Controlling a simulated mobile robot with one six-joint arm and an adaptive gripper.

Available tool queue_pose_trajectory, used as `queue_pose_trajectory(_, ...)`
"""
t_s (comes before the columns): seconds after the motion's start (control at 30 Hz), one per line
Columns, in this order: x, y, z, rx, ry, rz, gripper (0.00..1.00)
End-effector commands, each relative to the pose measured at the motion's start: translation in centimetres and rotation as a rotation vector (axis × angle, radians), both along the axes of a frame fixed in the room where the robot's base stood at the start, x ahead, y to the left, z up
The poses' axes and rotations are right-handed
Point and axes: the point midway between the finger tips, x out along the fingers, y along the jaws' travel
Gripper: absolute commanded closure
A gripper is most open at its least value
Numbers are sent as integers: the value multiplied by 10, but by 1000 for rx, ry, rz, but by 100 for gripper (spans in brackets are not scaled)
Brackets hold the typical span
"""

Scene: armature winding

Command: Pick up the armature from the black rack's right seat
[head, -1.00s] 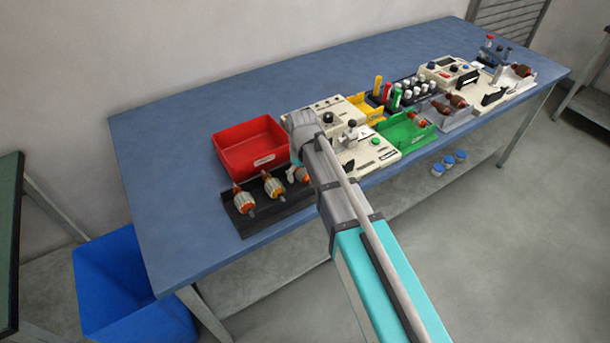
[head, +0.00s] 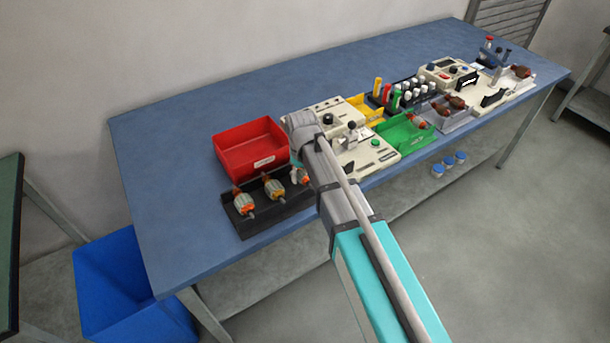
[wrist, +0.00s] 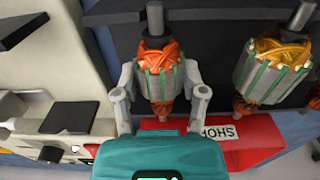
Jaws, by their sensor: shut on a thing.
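The black rack (head: 262,222) stands near the table's front edge and holds several armatures in a row. The armature in its right seat (wrist: 158,78) has orange windings and a grey core with green strips. It shows in the head view (head: 305,178), partly covered by my arm. My gripper (wrist: 161,97) is shut on this armature, one finger on each side of its core. Its shaft end still lies at the dark rack in the wrist view. The middle armature (head: 274,190) and the left armature (head: 244,204) sit in the rack. The middle one is beside my gripper (wrist: 278,68).
A red bin (head: 250,148) stands right behind the rack. A cream machine (head: 368,160) and a green tray (head: 405,133) are to the right. The blue tabletop is clear left of the rack and along the back. A blue bin (head: 125,285) stands on the floor.

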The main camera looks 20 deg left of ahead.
Motion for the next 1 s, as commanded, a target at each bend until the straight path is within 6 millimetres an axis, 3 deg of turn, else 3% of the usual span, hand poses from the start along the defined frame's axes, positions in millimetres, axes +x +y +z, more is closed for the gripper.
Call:
queue_pose_trajectory(0.43, 0, 0, 35, -1, -1, 0, 100)
queue_pose_trajectory(0.97, -50, -19, 95, -1, -1, 0, 100)
queue_pose_trajectory(1.0, -61, -24, 98, -1, -1, 1, 100)
